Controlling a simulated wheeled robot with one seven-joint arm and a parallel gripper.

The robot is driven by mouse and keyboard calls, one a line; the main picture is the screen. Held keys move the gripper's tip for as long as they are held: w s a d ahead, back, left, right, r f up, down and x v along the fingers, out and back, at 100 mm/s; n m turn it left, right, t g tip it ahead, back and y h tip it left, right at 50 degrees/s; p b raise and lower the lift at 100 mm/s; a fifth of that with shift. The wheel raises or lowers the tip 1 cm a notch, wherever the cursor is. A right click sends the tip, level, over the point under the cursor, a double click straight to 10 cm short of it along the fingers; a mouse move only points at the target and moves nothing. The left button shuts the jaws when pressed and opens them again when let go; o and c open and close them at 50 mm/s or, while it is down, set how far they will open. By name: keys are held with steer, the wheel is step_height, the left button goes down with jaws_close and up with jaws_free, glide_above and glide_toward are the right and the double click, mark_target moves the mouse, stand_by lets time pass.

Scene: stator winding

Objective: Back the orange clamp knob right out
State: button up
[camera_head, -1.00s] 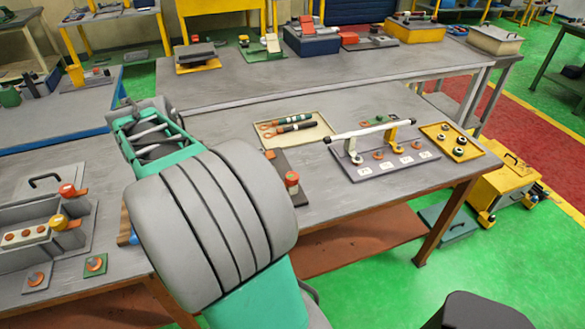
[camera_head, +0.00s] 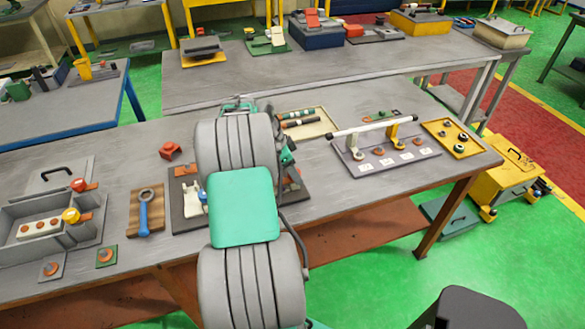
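My arm's large grey and teal links cover the middle of the near bench. A dark base board (camera_head: 183,218) lies partly under them, with an orange part (camera_head: 183,172) and a small white and blue piece on its left side. The orange knob seen earlier at the board's right end is hidden now behind my arm. A small teal and dark part, probably of my gripper (camera_head: 288,156), shows just right of the arm over that end. Its fingertips cannot be made out, nor whether they touch the knob.
A red-orange part (camera_head: 170,150) lies loose behind the board. A grey box (camera_head: 45,225) with orange and yellow knobs stands farther left. A fixture with a white bar (camera_head: 372,130) and a yellow tray stand right.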

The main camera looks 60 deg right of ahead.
jaws_close()
stand_by(0.6)
